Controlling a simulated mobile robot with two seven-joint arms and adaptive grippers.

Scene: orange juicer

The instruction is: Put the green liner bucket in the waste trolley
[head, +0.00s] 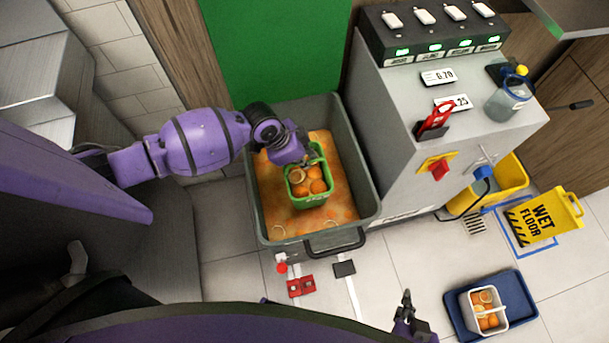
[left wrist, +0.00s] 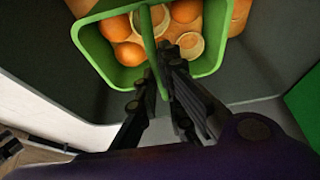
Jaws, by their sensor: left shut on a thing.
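The green liner bucket (head: 307,200) holds oranges and halved peels. It is inside the grey waste trolley (head: 352,150), over an orange, pulp-like layer; I cannot tell whether it rests on that layer. My left gripper (head: 309,160) reaches in from the left and is shut on the bucket's handle. In the left wrist view the fingers (left wrist: 160,78) close around the green handle (left wrist: 148,35), with the bucket (left wrist: 92,45) beyond them. My right gripper (head: 408,305) shows small at the bottom; its opening is unclear.
A juicer cabinet (head: 440,110) stands right of the trolley, with a jug (head: 507,100) on top. A yellow mop bucket (head: 510,178) and wet floor sign (head: 543,217) are further right. A white bucket of oranges (head: 484,310) sits on a blue tray (head: 525,290). A green panel (head: 275,50) is behind.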

